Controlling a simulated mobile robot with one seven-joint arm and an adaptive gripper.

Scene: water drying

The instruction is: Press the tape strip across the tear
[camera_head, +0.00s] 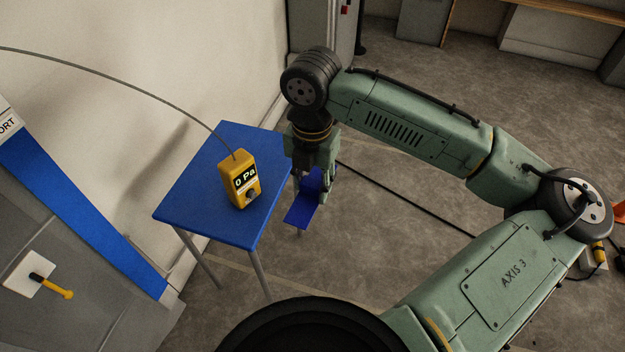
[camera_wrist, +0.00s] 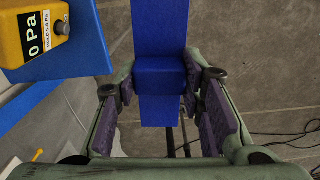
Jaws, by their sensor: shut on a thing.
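My gripper (camera_head: 314,186) is shut on a blue tape strip (camera_head: 300,214) and holds it in the air just right of the blue table. In the wrist view the strip (camera_wrist: 160,30) runs between the two purple-padded fingers of my gripper (camera_wrist: 160,82). A thicker blue part sits between the pads, and the strip sticks out on both sides of it. I cannot make out a tear in either view.
A yellow gauge (camera_head: 239,180) reading "0 Pa" stands on the blue table (camera_head: 190,187), with a grey hose rising left from it. At left is a grey panel (camera_head: 50,215) with a blue band and a yellow-handled white plate (camera_head: 35,274).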

